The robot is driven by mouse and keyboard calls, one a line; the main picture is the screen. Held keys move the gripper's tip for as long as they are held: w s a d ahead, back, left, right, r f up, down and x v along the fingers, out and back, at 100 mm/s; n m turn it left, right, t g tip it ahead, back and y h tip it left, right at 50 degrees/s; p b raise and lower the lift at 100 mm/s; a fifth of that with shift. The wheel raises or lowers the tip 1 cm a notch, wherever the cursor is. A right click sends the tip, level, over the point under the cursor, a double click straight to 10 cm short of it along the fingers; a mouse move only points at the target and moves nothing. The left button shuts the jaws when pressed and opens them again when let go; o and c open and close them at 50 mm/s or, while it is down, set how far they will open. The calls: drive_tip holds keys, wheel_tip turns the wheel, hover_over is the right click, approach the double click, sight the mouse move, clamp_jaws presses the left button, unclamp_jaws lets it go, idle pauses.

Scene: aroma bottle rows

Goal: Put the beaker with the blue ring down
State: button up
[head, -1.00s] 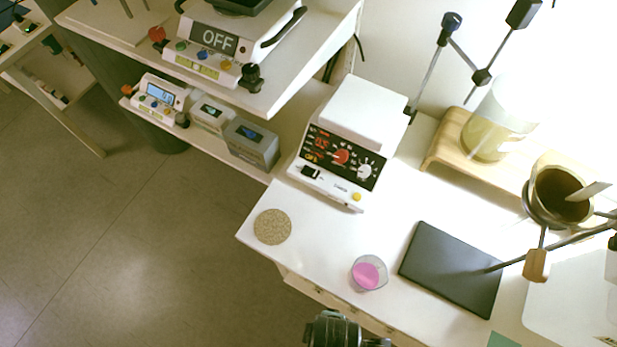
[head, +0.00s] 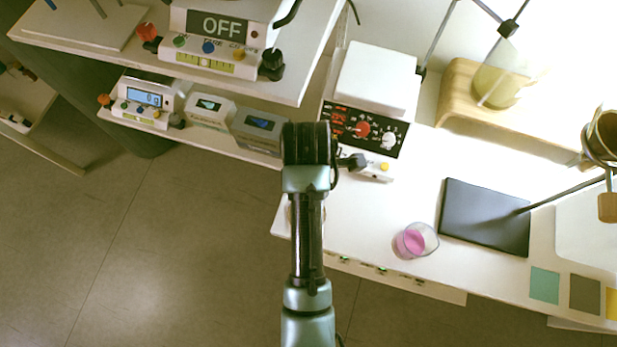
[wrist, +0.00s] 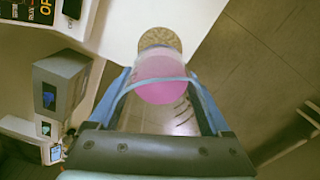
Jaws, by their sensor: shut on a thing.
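In the wrist view, my gripper (wrist: 160,100) is shut on a clear beaker (wrist: 163,88) with pink liquid and a pale blue band around it. The beaker is between the two blue fingers. A round cork mat (wrist: 160,38) lies on the white table just beyond the beaker in that view, partly covered by it; whether they touch I cannot tell. In the head view my arm hides the held beaker and most of the mat. A second beaker with pink liquid (head: 415,240) stands on the table to the right.
A hotplate (head: 375,90) with red readouts stands behind my arm. A black flat plate (head: 485,217) lies right of the second beaker. Grey boxes and a small scale (head: 145,100) sit on the lower shelf at left. The table's front edge runs close by.

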wheel_tip(320, 180, down, 9)
drive_tip(key=shift+a+f+b, duration=0.1)
drive_tip(key=shift+f+b, duration=0.05)
drive_tip(key=shift+b, duration=0.2)
drive_tip(key=shift+f, duration=0.1)
drive_tip(key=o, duration=1.4)
wheel_tip(320, 180, up, 12)
drive_tip(key=shift+r+p, duration=0.15)
drive_tip(key=shift+p, duration=0.45)
